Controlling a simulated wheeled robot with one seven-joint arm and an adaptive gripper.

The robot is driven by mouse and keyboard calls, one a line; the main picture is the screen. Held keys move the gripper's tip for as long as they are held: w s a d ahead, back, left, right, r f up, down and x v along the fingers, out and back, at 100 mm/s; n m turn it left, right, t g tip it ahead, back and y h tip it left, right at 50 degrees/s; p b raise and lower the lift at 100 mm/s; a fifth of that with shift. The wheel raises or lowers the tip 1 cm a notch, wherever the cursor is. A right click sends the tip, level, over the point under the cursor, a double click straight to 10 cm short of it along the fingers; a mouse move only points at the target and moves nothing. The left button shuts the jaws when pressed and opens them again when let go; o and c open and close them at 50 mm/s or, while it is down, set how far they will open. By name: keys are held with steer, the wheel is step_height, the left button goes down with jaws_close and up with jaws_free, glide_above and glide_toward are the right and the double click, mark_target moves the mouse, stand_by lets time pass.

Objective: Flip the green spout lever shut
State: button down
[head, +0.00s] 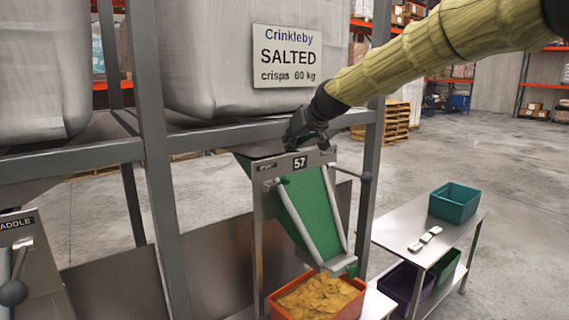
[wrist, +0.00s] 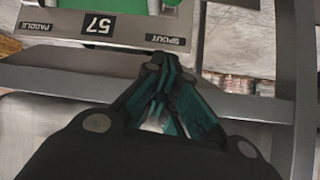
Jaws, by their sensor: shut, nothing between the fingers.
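The weigher panel (head: 300,166) carries the number 57 above a green chute (head: 312,212). A short lever with a green knob (head: 284,180) is at the panel's left side, under a small label. In the wrist view the label reads SPOUT (wrist: 165,40), upside down, and a bit of the green knob (wrist: 172,3) shows at the top edge.
A grey ball-ended lever (head: 366,177) is at the panel's right. An orange bin (head: 278,307) of crisps sits under the chute. Steel posts (head: 160,170) and a crossbeam (head: 80,157) frame the weigher. A side table (head: 395,228) holds a teal bin (head: 454,203).

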steer(key=shift+d, duration=0.6)
steer(key=p, duration=0.6)
glide_above(280, 183)
steer(key=d, duration=0.1)
steer(key=shift+f, duration=3.75)
steer(key=shift+w+d+f, duration=0.15)
steer(key=shift+w+f, duration=0.05)
steer(key=shift+f, duration=0.1)
steer(key=shift+f, duration=0.2)
